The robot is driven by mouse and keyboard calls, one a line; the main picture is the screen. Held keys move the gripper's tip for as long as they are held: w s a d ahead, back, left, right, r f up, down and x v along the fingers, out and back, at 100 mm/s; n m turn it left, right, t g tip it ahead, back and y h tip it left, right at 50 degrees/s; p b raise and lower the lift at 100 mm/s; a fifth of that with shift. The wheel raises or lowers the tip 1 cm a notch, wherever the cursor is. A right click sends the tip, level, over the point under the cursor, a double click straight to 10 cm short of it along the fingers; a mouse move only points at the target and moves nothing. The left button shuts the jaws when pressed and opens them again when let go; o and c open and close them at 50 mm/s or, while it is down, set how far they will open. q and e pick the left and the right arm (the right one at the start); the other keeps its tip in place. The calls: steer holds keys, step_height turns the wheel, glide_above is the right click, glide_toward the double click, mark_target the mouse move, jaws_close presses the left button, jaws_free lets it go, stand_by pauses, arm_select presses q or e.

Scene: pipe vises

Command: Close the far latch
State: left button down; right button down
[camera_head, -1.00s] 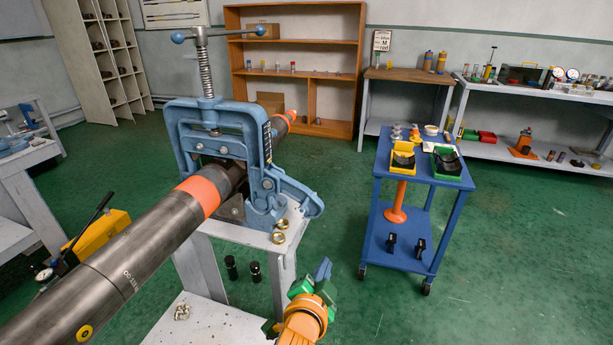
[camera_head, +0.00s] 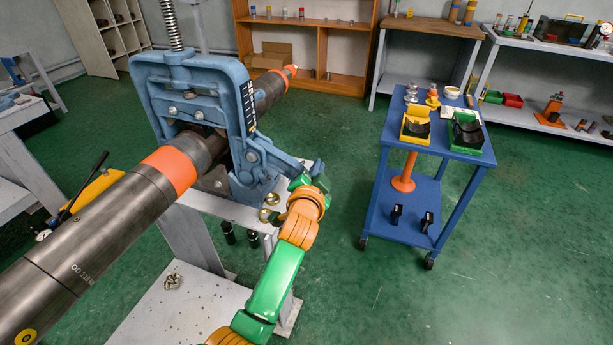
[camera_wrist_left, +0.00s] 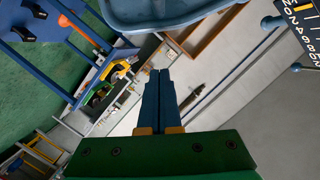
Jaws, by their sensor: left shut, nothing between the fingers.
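A blue pipe vise (camera_head: 190,75) stands on a grey bench and straddles a dark pipe (camera_head: 95,235) with orange bands. A blue latch arm (camera_head: 272,158) sticks out to the right from the vise's right upright; its outer end is partly hidden by my gripper. My left gripper (camera_head: 314,170), on a green and orange arm, is at the latch's outer end; I cannot tell whether they touch. In the left wrist view the blue fingers (camera_wrist_left: 160,78) are shut and empty, with a rounded blue part (camera_wrist_left: 165,12) just beyond them. My right gripper is not in view.
A blue cart (camera_head: 448,152) with yellow and green bins stands to the right. Wooden shelves (camera_head: 300,75) stand behind. Green floor is clear between bench and cart.

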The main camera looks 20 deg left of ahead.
mark_target(285, 174)
arm_select(q)
steer(key=a+f, duration=0.2)
steer(key=f, duration=0.1)
steer(key=shift+s+a, duration=0.1)
steer(key=shift+a, duration=0.25)
steer(key=shift+f+m+b, duration=0.4)
steer(key=shift+f+b, duration=0.1)
steer(key=shift+f, duration=0.1)
steer(key=a+f+m+t+y+b, duration=0.1)
steer(key=a+f+m+b, duration=0.4)
steer(key=f+m+b, duration=0.2)
step_height(285, 174, down, 2)
steer(key=b, duration=0.3)
steer(key=shift+a+t+y, duration=0.25)
steer(key=shift+t+y, duration=0.05)
steer(key=shift+t, duration=0.1)
steer(key=shift+m, duration=0.3)
